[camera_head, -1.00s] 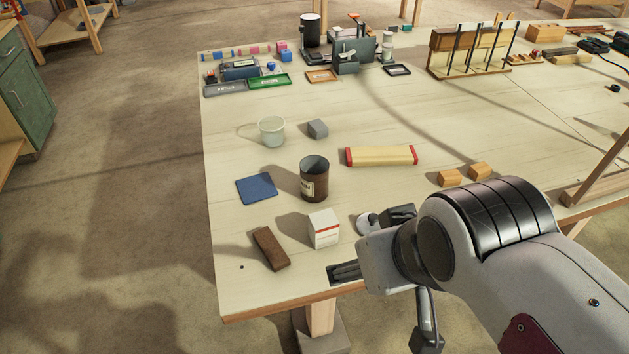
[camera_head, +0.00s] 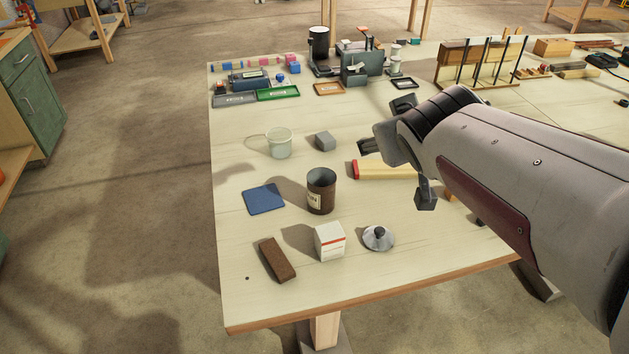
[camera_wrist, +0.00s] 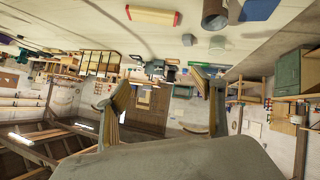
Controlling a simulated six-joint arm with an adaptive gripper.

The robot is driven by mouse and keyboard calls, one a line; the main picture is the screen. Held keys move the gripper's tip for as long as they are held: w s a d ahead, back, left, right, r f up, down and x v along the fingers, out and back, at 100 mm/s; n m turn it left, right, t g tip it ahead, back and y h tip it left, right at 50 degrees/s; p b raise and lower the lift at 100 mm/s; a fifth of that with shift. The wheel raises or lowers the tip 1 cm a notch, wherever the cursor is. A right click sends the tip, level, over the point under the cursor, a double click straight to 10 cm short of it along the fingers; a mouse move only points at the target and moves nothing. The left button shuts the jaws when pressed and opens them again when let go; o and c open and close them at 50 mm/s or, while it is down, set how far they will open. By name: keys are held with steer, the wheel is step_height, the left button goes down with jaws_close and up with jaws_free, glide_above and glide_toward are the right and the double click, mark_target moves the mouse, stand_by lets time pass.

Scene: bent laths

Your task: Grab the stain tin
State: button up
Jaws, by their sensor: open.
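The stain tin (camera_head: 321,191) is a dark brown open-topped can with a pale label. It stands upright on the table, left of and nearer than my gripper in the head view. It also shows at the top of the wrist view (camera_wrist: 215,14), upside down. My gripper (camera_head: 365,147) is above the table, behind and right of the tin and apart from it. In the wrist view its two fingers (camera_wrist: 160,100) are spread with nothing between them.
The table's left front is mostly bare.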

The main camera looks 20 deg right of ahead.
steer(key=w+f+n+t+y, duration=0.35)
steer(key=w+n+y, duration=0.3)
steer(key=w, duration=1.35)
steer(key=n+g+y, duration=0.6)
steer(key=g+y, duration=0.2)
steer(key=y, duration=0.1)
glide_toward(321, 192)
steer(key=shift+m+t, duration=0.25)
steer(key=w+f, duration=0.2)
steer(key=w+a+f, duration=0.1)
steer(key=w, duration=0.1)
steer(key=shift+f, duration=0.4)
steer(key=shift+d+f, duration=0.1)
steer(key=shift+f, duration=0.1)
